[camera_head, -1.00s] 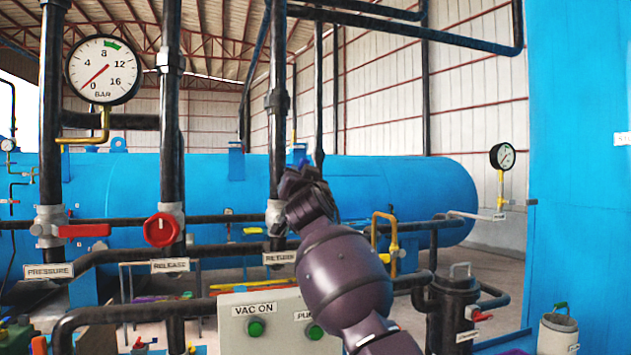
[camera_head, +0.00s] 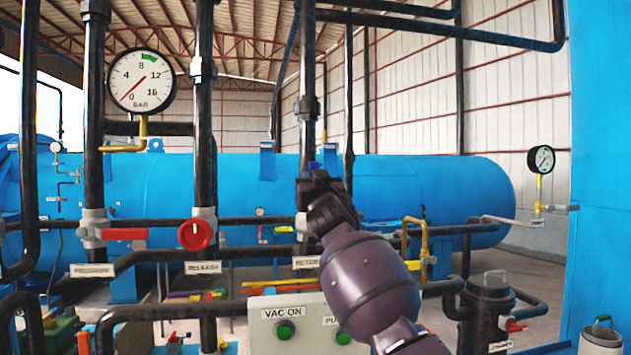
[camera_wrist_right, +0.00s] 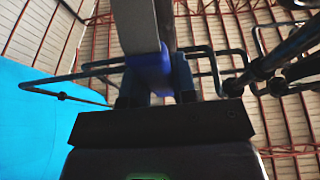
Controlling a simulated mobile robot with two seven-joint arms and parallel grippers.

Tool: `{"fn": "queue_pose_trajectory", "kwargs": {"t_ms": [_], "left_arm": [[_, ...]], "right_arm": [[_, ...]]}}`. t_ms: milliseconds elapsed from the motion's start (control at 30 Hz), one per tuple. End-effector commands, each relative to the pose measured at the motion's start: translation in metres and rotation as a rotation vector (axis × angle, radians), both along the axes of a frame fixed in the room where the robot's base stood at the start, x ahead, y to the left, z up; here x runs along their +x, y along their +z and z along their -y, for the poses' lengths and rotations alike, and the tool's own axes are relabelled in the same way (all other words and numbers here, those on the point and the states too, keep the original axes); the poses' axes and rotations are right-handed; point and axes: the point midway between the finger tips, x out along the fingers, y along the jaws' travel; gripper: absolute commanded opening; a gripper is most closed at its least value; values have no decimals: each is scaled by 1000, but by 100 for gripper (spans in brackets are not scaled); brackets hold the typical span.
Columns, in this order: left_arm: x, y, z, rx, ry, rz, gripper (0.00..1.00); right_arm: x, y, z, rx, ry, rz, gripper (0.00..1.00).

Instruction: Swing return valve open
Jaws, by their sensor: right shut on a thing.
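The return valve (camera_head: 302,226) is a grey body on a dark vertical pipe, above a partly covered "RETURN" label (camera_head: 306,262) in the head view. My right gripper (camera_head: 315,178) is in front of that pipe and hides part of the valve. A small bit of blue handle (camera_head: 314,165) shows just above the gripper. In the right wrist view the blue handle (camera_wrist_right: 150,72) sits between the two fingers (camera_wrist_right: 153,92), which are shut on it. A grey bar runs up from it. The handle's full angle is hidden. My left gripper is out of view.
The pressure valve's red lever (camera_head: 124,234) and the release valve's round red knob (camera_head: 195,234) are to the left. A control box (camera_head: 265,318) with green buttons is below. A large gauge (camera_head: 141,81) hangs at upper left. A blue tank (camera_head: 420,190) lies behind.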

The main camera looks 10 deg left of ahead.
Motion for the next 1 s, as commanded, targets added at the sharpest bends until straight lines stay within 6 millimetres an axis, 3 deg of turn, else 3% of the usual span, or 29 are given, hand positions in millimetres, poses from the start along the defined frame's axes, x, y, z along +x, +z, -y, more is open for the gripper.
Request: {"fn": "queue_pose_trajectory", "kwargs": {"t_ms": [167,200,367,767,1000], "left_arm": [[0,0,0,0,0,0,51],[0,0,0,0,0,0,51],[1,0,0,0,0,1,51],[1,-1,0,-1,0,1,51],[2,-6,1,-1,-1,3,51]], "right_arm": [[-1,0,-1,-10,-2,6,0],[-1,0,-1,-10,-2,6,27],[-1,0,-1,-7,-1,5,51],[-3,-2,1,-3,-2,3,51],[-21,-11,7,-2,-1,4,51]]}}
